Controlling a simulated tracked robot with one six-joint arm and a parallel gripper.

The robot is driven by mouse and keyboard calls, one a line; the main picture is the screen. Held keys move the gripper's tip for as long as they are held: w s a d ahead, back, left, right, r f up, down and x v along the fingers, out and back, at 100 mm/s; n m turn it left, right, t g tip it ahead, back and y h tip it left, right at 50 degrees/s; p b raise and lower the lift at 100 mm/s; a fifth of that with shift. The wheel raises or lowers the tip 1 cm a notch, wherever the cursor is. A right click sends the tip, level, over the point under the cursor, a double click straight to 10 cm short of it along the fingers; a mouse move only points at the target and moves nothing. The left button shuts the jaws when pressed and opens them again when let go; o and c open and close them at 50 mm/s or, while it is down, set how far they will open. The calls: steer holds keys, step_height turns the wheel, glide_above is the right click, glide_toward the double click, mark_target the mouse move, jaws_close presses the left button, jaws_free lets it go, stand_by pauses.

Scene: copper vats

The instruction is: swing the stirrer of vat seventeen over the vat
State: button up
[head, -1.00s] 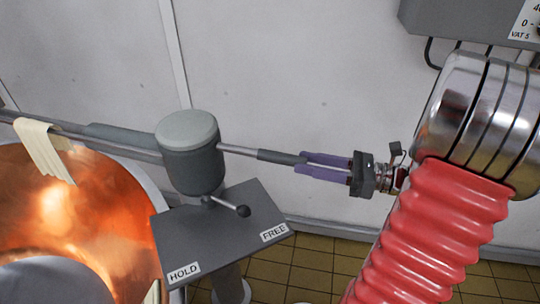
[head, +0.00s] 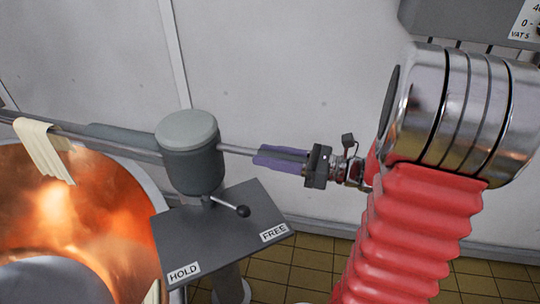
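The stirrer's long bar (head: 105,142) runs from the left edge, over the open copper vat (head: 100,215), to a grey post head (head: 190,160). Below the head, a lever with a black knob (head: 243,211) points right, on the FREE side of a plate (head: 220,230) marked HOLD and FREE. No number shows on the vat.
A pale cloth (head: 43,150) hangs over the bar. A light wall (head: 300,60) stands close behind. Tiled floor (head: 305,265) shows below.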

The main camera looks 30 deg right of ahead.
steer(key=shift+c, duration=0.4)
jaws_close()
